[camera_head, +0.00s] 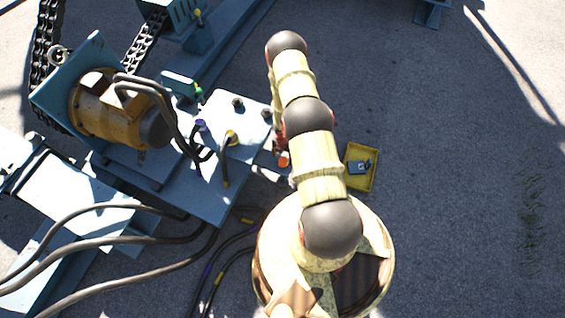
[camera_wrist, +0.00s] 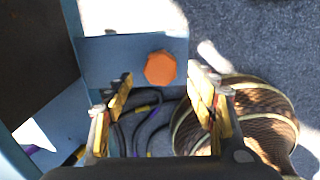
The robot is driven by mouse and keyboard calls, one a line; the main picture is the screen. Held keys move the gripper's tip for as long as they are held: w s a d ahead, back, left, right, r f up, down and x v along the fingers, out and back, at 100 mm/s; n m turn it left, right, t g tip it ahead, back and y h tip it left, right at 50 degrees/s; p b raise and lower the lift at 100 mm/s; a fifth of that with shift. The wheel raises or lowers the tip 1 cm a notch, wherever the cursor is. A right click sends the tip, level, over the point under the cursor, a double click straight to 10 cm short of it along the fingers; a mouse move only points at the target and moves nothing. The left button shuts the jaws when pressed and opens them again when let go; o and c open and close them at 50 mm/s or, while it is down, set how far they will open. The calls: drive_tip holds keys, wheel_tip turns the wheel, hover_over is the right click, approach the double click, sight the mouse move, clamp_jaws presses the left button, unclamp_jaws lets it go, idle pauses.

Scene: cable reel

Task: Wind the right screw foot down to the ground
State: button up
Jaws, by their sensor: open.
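An orange hexagonal head (camera_wrist: 160,68), which looks like the top of the screw foot, sits against a blue plate (camera_wrist: 110,58) in the wrist view. In the head view a small orange spot (camera_head: 283,160) shows beside my arm at the right edge of the blue frame (camera_head: 208,200). My gripper (camera_wrist: 162,88) is open, with its yellow-padded fingers apart and nothing between them. In the wrist view the orange head appears just beyond the gap between the fingertips. The screw's lower end and the ground under it are hidden. My arm mostly hides the gripper in the head view.
Dark cables (camera_wrist: 150,125) run on the ground below the fingers. A yellow-brown motor (camera_head: 103,108) with hoses stands on the blue frame at left. A yellow tray (camera_head: 360,168) holding a small blue-grey item lies right of my arm. Open asphalt extends right.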

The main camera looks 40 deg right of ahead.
sight(283, 161)
wheel_tip(283, 161, down, 5)
drive_tip(key=shift+f+b, duration=0.1)
drive_tip(key=shift+b, duration=0.8)
drive_tip(key=c, duration=0.3)
drive_tip(key=c, duration=0.8)
